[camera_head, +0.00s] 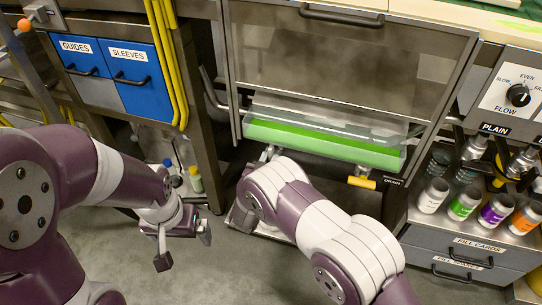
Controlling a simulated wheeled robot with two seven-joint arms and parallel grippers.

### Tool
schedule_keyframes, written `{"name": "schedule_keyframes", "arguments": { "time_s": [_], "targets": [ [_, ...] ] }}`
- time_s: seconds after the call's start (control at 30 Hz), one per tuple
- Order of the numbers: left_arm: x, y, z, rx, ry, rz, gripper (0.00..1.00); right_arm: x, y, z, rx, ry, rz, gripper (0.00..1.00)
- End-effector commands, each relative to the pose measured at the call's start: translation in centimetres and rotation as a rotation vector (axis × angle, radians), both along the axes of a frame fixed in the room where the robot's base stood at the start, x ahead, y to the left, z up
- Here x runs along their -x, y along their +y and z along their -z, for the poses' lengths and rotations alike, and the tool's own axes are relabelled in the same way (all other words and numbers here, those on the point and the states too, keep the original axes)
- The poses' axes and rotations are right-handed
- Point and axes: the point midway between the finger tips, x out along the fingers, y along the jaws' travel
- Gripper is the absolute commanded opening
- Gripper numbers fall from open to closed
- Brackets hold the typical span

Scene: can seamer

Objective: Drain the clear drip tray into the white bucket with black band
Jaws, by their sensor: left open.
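The clear drip tray (336,118) sits under the machine's cabinet at the middle of the head view, with bright green liquid (320,144) along its front. A yellow handle (362,182) is below its right end, beside a small drain label (393,181). My left gripper (183,246) is open and empty above the floor, left of and below the tray. My right arm reaches up from the bottom right to just below the tray's left part. Its gripper is hidden behind the arm. I cannot make out a white bucket with a black band.
Blue drawers (138,75) and yellow hoses (166,60) are at upper left. Small bottles (195,178) stand below them. At right are a flow dial (518,95), several coloured cans (464,203) and grey drawers (462,262). Grey floor (230,270) is clear between my arms.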

Motion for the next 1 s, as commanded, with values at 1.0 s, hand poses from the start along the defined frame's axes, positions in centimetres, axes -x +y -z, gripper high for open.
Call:
{"name": "schedule_keyframes", "arguments": {
  "time_s": [1.0],
  "targets": [
    [0.0, 0.0, -4.0, 0.0, 0.0, 0.0, 1.0, 12.0, 3.9, 0.0, 0.001, 0.001, -0.001, 0.39]
  ]
}}
